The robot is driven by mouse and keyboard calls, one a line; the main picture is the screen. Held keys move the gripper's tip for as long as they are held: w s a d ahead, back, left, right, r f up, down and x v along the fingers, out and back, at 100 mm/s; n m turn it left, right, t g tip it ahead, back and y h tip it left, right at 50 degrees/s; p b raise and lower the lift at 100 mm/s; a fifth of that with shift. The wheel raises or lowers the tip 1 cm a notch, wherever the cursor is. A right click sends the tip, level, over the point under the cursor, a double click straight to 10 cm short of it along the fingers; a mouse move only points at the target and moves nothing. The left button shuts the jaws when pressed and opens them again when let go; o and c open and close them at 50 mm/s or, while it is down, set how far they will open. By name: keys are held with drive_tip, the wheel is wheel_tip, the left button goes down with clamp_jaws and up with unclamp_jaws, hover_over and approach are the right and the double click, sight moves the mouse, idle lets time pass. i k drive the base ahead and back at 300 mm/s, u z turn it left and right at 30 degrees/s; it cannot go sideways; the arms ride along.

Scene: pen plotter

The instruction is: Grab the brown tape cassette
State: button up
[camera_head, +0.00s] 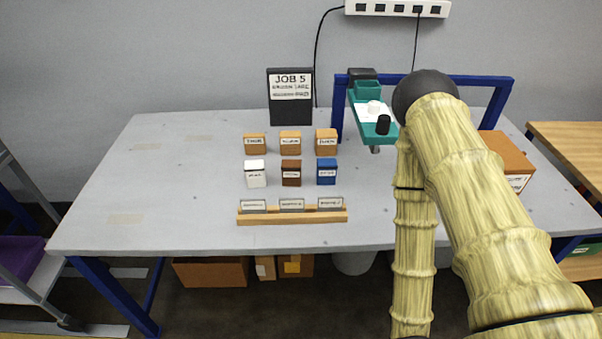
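The brown tape cassette (291,173) stands in the middle of the front row of small labelled blocks on the grey table (180,190). A white cassette (255,174) stands to its left and a blue cassette (326,172) to its right, with small gaps between them. A pale label shows on the brown one's front. My arm, with a wood-like surface, fills the right side of the picture. My gripper is not in view. Nothing visible touches the brown cassette.
Three tan labelled boxes (290,142) stand behind the cassettes. A wooden rack (291,217) with clear labelled holders lies in front. A teal carriage (368,118) hangs from a blue frame (493,82) at right. A dark sign (290,110) stands behind. The table's left is clear.

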sight(291, 168)
drive_tip(key=u, duration=2.7)
drive_tip(key=k, duration=1.25)
drive_tip(key=z, duration=1.05)
